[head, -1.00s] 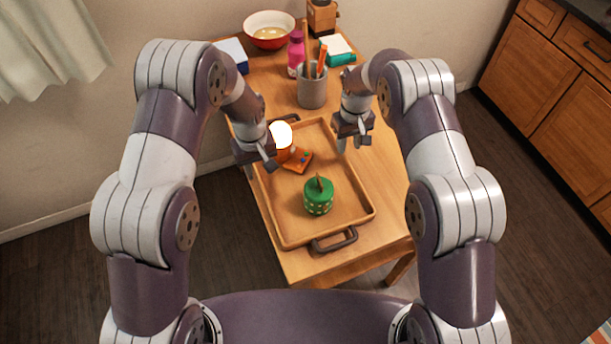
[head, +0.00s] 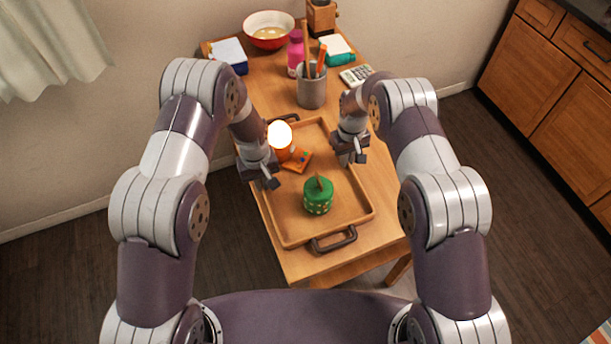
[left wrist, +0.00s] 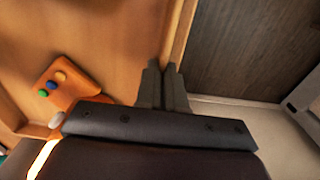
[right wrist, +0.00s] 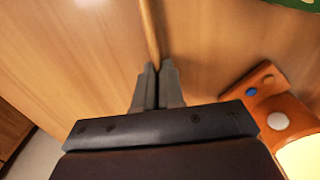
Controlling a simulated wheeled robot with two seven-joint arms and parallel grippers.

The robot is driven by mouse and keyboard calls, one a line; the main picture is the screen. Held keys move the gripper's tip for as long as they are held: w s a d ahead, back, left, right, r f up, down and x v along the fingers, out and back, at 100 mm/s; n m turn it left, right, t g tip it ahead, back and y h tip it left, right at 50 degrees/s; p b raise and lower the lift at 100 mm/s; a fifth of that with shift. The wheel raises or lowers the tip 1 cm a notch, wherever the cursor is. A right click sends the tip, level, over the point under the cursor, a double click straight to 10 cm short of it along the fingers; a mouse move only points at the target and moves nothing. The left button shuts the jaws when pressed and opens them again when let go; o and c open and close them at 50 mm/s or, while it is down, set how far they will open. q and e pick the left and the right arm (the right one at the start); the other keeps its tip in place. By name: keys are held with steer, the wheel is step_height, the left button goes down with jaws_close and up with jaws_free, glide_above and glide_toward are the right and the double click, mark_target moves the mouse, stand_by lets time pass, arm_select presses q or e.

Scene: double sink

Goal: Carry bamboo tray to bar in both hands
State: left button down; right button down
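The bamboo tray (head: 290,236) lies on the wooden table with its long sides running away from me. A dark handle (head: 334,239) is at its near end, and another shows partly at the far end. My left gripper (head: 268,180) is at the tray's left side wall; in the left wrist view its fingers (left wrist: 164,85) are close together with the wall between them. My right gripper (head: 350,158) is at the right side wall; in the right wrist view its fingers (right wrist: 155,86) are close together on that wall (right wrist: 149,35). The fingertips are partly hidden in the head view.
On the tray are a green patterned pot (head: 318,197) and an orange object (head: 298,160) with a glowing white globe (head: 279,134). Behind it stand a grey cup with utensils (head: 311,93), a pink bottle (head: 296,52), a calculator (head: 356,76) and a red bowl (head: 269,29). Wooden cabinets (head: 540,75) are at right.

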steer(key=shift+r, duration=0.1)
